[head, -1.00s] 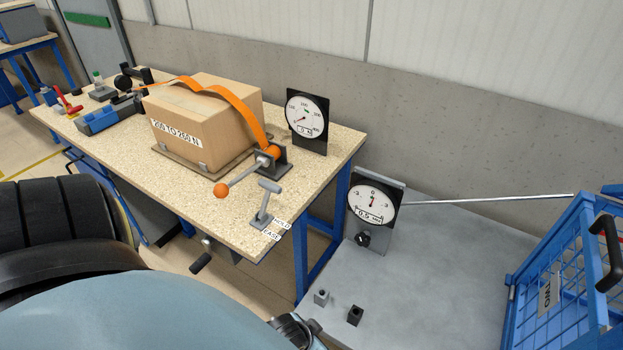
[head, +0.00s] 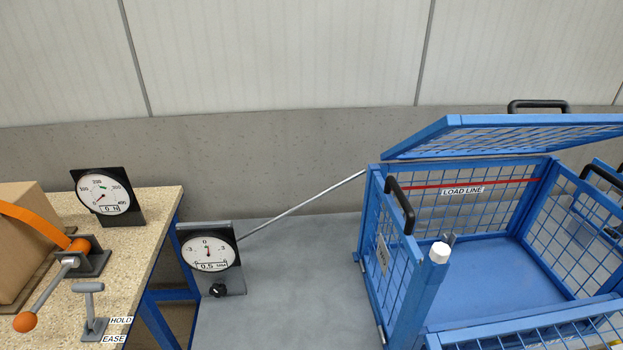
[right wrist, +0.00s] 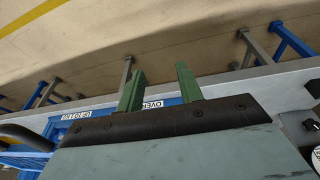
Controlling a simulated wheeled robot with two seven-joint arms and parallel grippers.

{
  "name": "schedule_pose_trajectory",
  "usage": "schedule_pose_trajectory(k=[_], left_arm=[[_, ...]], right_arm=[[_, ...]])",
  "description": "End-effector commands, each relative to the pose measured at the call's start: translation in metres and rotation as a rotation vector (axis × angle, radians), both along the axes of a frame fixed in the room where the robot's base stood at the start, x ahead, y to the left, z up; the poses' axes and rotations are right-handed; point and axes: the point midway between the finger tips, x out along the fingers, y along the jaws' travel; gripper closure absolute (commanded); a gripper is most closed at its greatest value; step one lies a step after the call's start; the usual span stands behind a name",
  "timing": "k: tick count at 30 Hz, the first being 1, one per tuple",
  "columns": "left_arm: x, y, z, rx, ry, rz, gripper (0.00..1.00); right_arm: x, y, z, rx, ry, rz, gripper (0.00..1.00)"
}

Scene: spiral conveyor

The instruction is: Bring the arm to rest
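My right gripper (right wrist: 160,84) shows in the right wrist view, its two green fingers apart with nothing between them. Beyond the fingers is the grey edge of a surface (right wrist: 260,82) with a blue part and labels, one starting "OVER"; its full wording is hidden. The fingers appear clear of these, but the exact gap cannot be told. Neither arm shows in the head view now, and my left gripper is in no current view.
The blue mesh cage (head: 432,279) stands at right with its lid (head: 500,137) raised. A dial (head: 209,252) and rod (head: 300,207) are left of it. The wooden bench (head: 150,205) holds a carton (head: 20,240), strap ratchet, gauge (head: 104,196) and HOLD/EASE lever (head: 92,310). The grey surface (head: 290,290) between is clear.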

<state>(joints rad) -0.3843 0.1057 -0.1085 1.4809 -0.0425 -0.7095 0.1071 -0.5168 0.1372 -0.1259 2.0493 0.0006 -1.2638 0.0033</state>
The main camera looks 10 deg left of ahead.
Motion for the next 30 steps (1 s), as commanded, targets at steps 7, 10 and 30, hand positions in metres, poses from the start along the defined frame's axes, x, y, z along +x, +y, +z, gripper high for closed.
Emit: schedule_pose_trajectory(k=[7, 10, 30], left_arm=[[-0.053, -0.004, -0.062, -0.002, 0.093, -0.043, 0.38], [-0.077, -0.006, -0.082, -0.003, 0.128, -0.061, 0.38], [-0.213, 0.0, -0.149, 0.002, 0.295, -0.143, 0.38]], right_arm=[[-0.025, 0.0, -0.112, 0.003, 0.058, 0.007, 0.64], [-0.044, -0.001, -0.151, 0.005, 0.077, 0.01, 0.64], [-0.194, -0.018, -0.276, 0.006, 0.169, 0.034, 0.64]])
